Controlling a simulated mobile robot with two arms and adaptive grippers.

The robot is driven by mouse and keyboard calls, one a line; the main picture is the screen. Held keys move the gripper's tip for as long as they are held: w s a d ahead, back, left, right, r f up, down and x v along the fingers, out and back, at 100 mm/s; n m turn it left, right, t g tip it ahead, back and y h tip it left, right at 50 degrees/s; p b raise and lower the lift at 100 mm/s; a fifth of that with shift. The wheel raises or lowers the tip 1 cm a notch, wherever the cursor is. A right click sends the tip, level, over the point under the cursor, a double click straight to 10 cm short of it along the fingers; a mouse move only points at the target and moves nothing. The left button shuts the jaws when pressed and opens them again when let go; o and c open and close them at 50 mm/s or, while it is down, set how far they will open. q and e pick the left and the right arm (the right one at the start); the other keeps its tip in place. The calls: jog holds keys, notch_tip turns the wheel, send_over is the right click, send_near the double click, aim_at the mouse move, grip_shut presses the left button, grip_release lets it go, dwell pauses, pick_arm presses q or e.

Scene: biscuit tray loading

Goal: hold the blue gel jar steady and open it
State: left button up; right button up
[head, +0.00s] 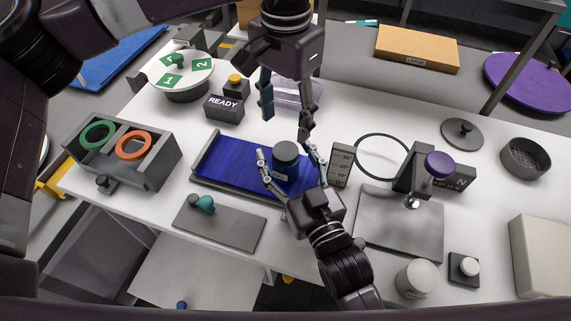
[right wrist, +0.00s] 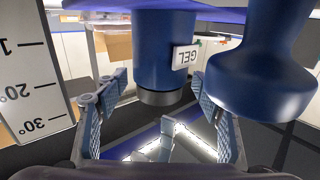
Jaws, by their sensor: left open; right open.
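The blue gel jar (head: 281,169) stands upright on a blue mat in a grey tray (head: 207,155), its dark grey lid (head: 286,150) on top. In the right wrist view the jar (right wrist: 150,50) appears upside down, with a GEL label and the lid (right wrist: 160,97). My right gripper (head: 292,162) is open, with one finger on each side of the jar; contact cannot be told. My left gripper (head: 286,122) is open, pointing down above and behind the jar, apart from the lid.
A blue waisted object (right wrist: 262,70) is close to the jar in the right wrist view. An angle scale block (head: 341,165) stands just right. A grey board (head: 220,222) lies in front, and a press with a purple knob (head: 438,164) stands further right. A READY box (head: 223,108) is behind left.

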aim_at(286, 151)
grip_shut()
pick_arm(q)
jog(key=m, duration=0.3)
jog(key=shift+m, duration=0.4)
jog(key=shift+f, duration=0.15)
jog(key=shift+m, duration=0.3)
jog(key=shift+f, duration=3.85)
jog(key=c, duration=1.3)
jog(key=n, duration=0.3)
